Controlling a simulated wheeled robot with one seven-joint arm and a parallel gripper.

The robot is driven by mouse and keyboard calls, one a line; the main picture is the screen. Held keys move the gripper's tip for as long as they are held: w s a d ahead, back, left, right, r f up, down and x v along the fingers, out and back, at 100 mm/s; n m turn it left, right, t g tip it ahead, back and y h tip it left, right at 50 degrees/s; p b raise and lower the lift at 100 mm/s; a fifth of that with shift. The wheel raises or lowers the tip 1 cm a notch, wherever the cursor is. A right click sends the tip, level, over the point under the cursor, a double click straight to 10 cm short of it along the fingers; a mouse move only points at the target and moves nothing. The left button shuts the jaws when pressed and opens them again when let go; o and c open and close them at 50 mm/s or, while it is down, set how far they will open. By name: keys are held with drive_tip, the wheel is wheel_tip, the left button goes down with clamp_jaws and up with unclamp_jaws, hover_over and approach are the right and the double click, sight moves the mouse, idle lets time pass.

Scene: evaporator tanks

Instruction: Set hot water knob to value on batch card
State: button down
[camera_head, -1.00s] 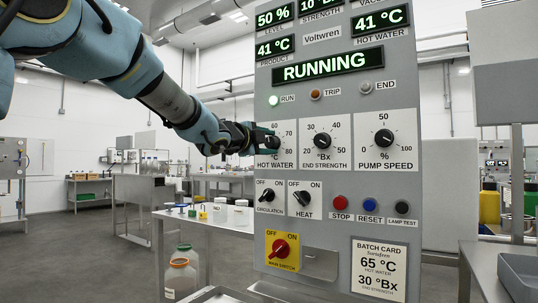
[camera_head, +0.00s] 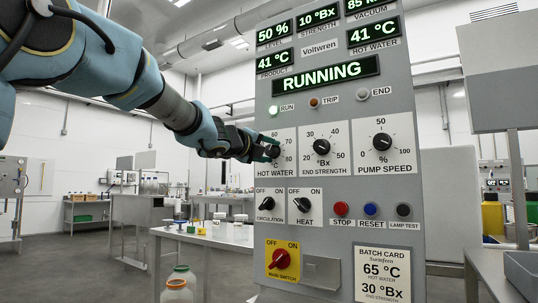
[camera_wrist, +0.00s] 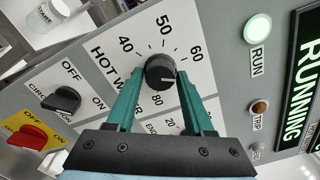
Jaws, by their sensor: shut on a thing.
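The hot water knob (camera_wrist: 160,72) is a round black dial with a white pointer line. In the wrist view its pointer faces right, slightly down, past the 60 mark; the right finger covers the scale there. My gripper (camera_wrist: 160,78) is shut on the knob, one teal finger on each side. In the head view my gripper (camera_head: 268,152) covers much of the HOT WATER dial. The batch card (camera_head: 382,275) at the panel's lower right reads 65 °C hot water and 30 °Bx end strength. The hot water display (camera_head: 374,36) reads 41 °C.
The END STRENGTH knob (camera_head: 322,147) and PUMP SPEED knob (camera_head: 382,142) sit to the right. Black CIRCULATION (camera_head: 268,203) and HEAT (camera_head: 303,204) switches and the red main switch (camera_head: 280,259) are below. The green RUN lamp (camera_head: 273,110) is lit.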

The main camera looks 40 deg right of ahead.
idle(0.4)
drive_tip(key=shift+c, duration=1.4)
unclamp_jaws()
drive_tip(key=v, duration=1)
drive_tip(key=shift+a+b, duration=0.35)
drive_tip(key=shift+b, duration=0.1)
